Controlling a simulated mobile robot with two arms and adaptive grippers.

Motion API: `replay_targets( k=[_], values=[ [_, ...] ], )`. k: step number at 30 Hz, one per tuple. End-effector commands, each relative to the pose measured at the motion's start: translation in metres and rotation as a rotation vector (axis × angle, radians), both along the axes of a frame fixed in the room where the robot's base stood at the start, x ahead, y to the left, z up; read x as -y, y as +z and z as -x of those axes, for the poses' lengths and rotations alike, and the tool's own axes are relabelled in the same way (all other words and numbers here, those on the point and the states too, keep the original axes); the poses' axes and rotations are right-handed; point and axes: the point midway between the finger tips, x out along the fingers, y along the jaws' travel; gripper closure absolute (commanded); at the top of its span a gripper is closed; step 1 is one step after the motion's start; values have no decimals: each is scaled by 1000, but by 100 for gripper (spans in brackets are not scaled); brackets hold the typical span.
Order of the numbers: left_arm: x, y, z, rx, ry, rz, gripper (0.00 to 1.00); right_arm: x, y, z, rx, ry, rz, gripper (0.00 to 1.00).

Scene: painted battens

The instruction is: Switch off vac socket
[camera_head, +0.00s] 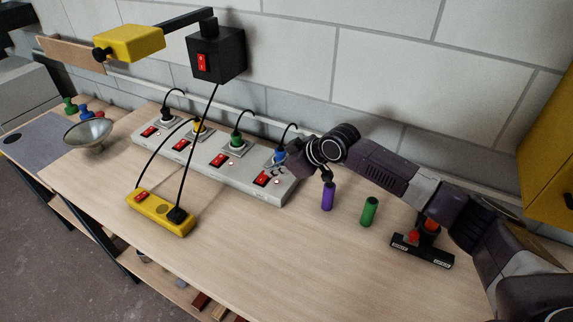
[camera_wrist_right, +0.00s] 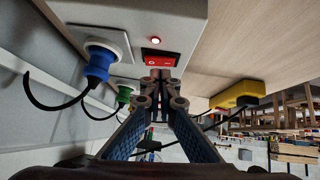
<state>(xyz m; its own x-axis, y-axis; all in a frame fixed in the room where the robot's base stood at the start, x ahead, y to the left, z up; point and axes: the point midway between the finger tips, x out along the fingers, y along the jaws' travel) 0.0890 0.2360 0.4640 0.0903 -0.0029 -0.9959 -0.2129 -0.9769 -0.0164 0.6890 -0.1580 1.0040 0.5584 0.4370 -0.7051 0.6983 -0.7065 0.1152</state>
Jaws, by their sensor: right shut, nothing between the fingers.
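A long pale grey socket strip (camera_head: 200,171) lies along the wall with several red rocker switches and plugs with coloured bodies. At its right end are a blue plug (camera_head: 280,157) and a red switch (camera_head: 262,179). No label naming the vac socket is readable. My left gripper is not in view.
A yellow socket block (camera_head: 160,211) with a black plug lies in front of the strip. A black switch box (camera_head: 216,56) hangs above. Purple (camera_head: 327,196) and green (camera_head: 369,211) cylinders stand near my right arm. A metal bowl (camera_head: 88,136) is at left. The front tabletop is clear.

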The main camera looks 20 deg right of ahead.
Motion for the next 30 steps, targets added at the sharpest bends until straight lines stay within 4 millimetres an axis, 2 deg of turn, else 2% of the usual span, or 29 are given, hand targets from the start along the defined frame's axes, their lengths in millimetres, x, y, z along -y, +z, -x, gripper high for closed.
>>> replay_targets(
  k=[6,12,26,30],
  values=[
    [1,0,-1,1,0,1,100,22,33,26,0,-2,2,100],
    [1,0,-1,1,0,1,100,33,52,42,-1,-2,1,100],
    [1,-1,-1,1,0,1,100,35,58,46,0,-1,0,100],
    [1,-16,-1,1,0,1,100,35,67,38,7,-2,0,100]
  ],
)
